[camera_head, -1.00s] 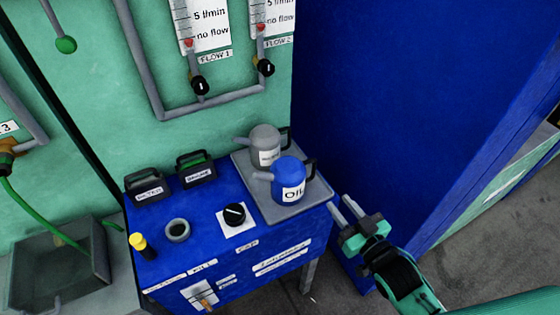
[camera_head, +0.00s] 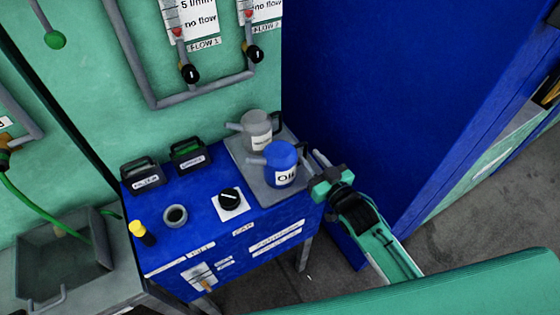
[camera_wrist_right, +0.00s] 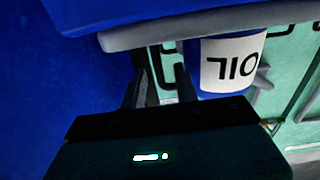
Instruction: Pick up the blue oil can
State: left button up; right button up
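The blue oil can (camera_head: 281,165), with a white "OIL" label, stands upright on a grey tray (camera_head: 262,200) at the right end of the blue cabinet. Its dark handle faces right, towards my right gripper (camera_head: 314,167). The can's label side also shows, upside down, in the right wrist view (camera_wrist_right: 228,62). There the two fingers (camera_wrist_right: 165,82) are apart, with the dark handle showing just beyond and between them. I cannot tell whether they touch it. My left gripper is not in view.
A grey can (camera_head: 257,130) stands just behind the blue one on the tray. A tall blue panel (camera_head: 400,90) rises close behind my right arm.

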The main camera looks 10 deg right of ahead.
aim_at(305, 151)
jog(key=p+x, duration=0.1)
jog(key=x, duration=0.3)
jog(key=shift+w+d+f, duration=0.1)
jog(key=shift+d+f, duration=0.05)
grip_shut()
dwell(1.2)
